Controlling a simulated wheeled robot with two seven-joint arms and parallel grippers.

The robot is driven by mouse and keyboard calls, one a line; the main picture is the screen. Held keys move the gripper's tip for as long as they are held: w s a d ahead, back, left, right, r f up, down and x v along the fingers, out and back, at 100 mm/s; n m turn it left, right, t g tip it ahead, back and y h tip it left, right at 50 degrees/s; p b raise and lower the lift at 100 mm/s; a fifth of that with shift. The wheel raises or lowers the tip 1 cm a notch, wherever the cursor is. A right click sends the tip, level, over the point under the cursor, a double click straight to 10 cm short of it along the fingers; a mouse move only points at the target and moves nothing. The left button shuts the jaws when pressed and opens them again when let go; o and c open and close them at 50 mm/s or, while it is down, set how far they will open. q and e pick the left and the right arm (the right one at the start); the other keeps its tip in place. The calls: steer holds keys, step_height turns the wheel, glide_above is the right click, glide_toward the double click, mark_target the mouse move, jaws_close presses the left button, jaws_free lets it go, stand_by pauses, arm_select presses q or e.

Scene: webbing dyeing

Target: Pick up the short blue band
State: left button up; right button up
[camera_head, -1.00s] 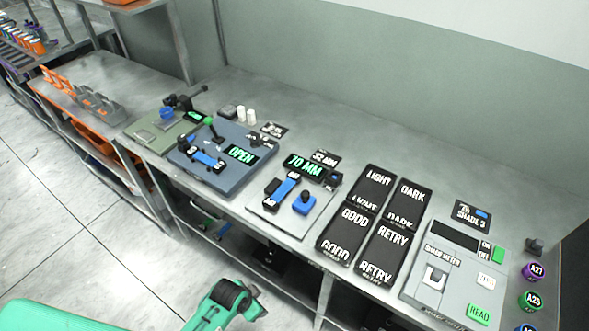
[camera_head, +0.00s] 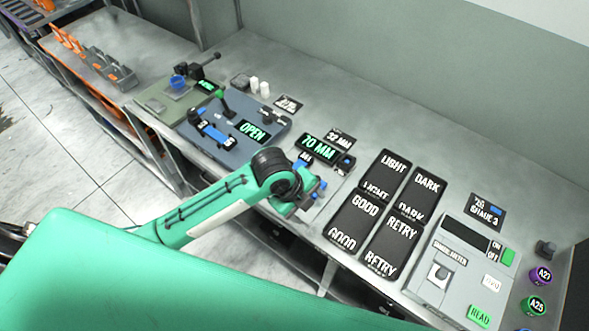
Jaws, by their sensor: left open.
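A blue band with dark ends (camera_head: 215,134) lies on the grey-blue fixture beside the OPEN display. A second blue piece (camera_head: 303,163) shows just behind my left gripper, on the small plate in front of the 70 MM display (camera_head: 318,148); most of it is hidden by my gripper. I cannot tell which of the two is the shorter band. My left gripper (camera_head: 300,207) is open, low over that plate, and its fingertips are partly hidden. A blue knob (camera_head: 319,186) shows at its right side. My right gripper is not in view.
Black LIGHT, DARK, GOOD and RETRY trays (camera_head: 357,218) lie right of my gripper. A grey meter with a READ button (camera_head: 479,316) stands further right. A green-grey plate (camera_head: 160,104) is at the left.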

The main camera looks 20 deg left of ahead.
arm_select(q)
steer(key=w+a+r+m+g+y, duration=0.1)
steer(key=w+a+r+m+y, duration=0.1)
steer(key=w+a+r+m, duration=0.45)
steer(key=w+a+r+m+g+y, duration=0.1)
steer(key=a+m+y, duration=0.15)
steer(key=m, duration=0.65)
steer(key=shift+h, duration=0.25)
steer(key=f+p, duration=0.1)
steer(key=f, duration=0.1)
steer(key=f+p, duration=0.1)
steer(key=f, duration=0.5)
steer(key=shift+a+p, duration=0.35)
steer(key=shift+p, duration=0.05)
steer(key=shift+f+p, duration=0.55)
step_height(320, 180, down, 3)
steer(key=shift+w+f+p, duration=0.1)
steer(key=shift+f+p, duration=0.1)
steer(key=shift+p, duration=0.6)
steer(key=shift+f, duration=0.5)
steer(key=c, duration=1.2)
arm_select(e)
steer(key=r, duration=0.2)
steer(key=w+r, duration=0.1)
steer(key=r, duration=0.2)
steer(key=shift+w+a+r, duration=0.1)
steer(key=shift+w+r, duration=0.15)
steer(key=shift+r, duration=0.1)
arm_select(q)
steer(key=shift+r, duration=0.15)
